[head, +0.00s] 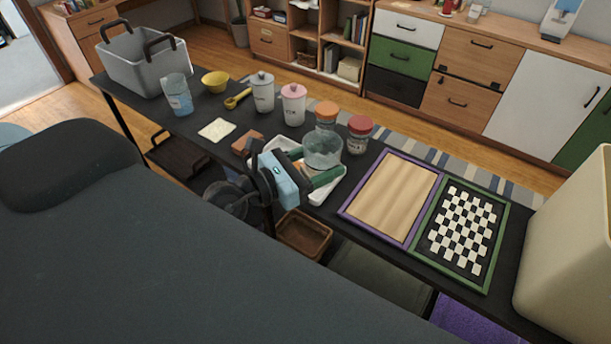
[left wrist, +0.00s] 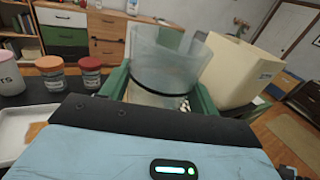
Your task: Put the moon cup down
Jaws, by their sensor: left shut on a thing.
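The moon cup, a clear bluish cup (head: 322,150), is held in my left gripper (head: 322,172). The green fingers are closed on both sides of it. In the left wrist view the cup (left wrist: 165,62) stands roughly upright between the fingers (left wrist: 160,92), with a dark band around it. In the head view it overlaps a white tray (head: 318,196) on the black table; I cannot tell its exact height above it. Any moon mark on it is not readable. My right gripper is not in view.
Jars with orange (head: 327,107) and red (head: 360,124) lids stand just behind the cup. A purple-framed board (head: 393,195) and a green-framed checkered board (head: 463,232) lie to the right. A similar glass (head: 178,96), a grey bin (head: 145,65) and canisters (head: 293,104) stand left. A beige bin (head: 570,250) is far right.

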